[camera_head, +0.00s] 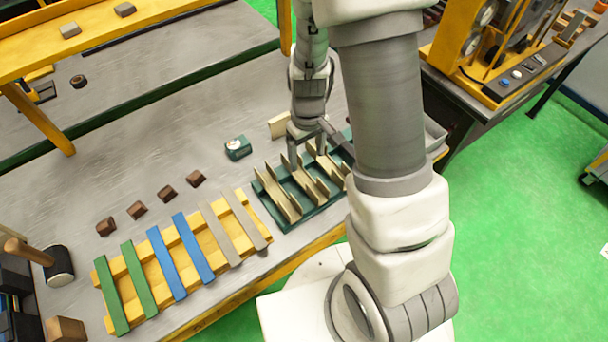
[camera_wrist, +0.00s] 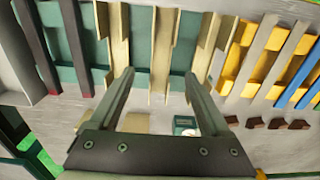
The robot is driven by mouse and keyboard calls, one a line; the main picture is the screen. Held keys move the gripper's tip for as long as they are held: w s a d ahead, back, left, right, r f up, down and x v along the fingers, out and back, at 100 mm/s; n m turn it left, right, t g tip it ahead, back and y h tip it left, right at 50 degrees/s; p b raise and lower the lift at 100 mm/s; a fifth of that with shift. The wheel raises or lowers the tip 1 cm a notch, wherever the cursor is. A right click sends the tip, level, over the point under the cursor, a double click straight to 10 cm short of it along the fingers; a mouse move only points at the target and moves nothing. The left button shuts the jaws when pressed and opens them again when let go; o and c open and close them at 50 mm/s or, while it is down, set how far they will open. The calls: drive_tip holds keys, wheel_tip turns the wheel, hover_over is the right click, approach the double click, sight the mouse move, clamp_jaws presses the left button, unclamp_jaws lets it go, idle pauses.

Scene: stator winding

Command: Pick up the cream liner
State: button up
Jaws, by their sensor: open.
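Several cream liners stand side by side in a green tray (camera_head: 262,207) on the bench. They are long open channels with raised walls. In the wrist view, a left liner (camera_wrist: 118,40), a middle liner (camera_wrist: 162,50) and a right liner (camera_wrist: 212,40) show on the green tray (camera_wrist: 143,30). My gripper (camera_head: 308,159) is over the tray, open and empty. In the wrist view my gripper (camera_wrist: 163,78) has its fingers apart, on either side of the middle liner's near end. I cannot tell how high the fingertips are above it.
A yellow rack (camera_head: 125,284) with green, blue and grey strips lies left of the tray. Several brown blocks (camera_head: 167,194) line up behind it. A green box (camera_head: 238,148) and a cream block (camera_head: 278,125) stand behind the tray. Dark red-tipped strips (camera_wrist: 77,50) lie beside the liners.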

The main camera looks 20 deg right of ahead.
sight(304, 180)
wheel_tip(304, 180, down, 4)
drive_tip(key=shift+r, duration=0.1)
drive_tip(key=shift+w+a+f+p, duration=0.15)
drive_tip(key=shift+f+p, duration=0.1)
drive_tip(key=shift+f, duration=1.1)
drive_tip(key=shift+w+a+f+p, duration=0.1)
drive_tip(key=shift+w+f+p, duration=0.1)
drive_tip(key=shift+f, duration=1.15)
drive_tip(key=c, duration=1.1)
drive_tip(key=shift+o, duration=0.2)
drive_tip(key=shift+r, duration=0.15)
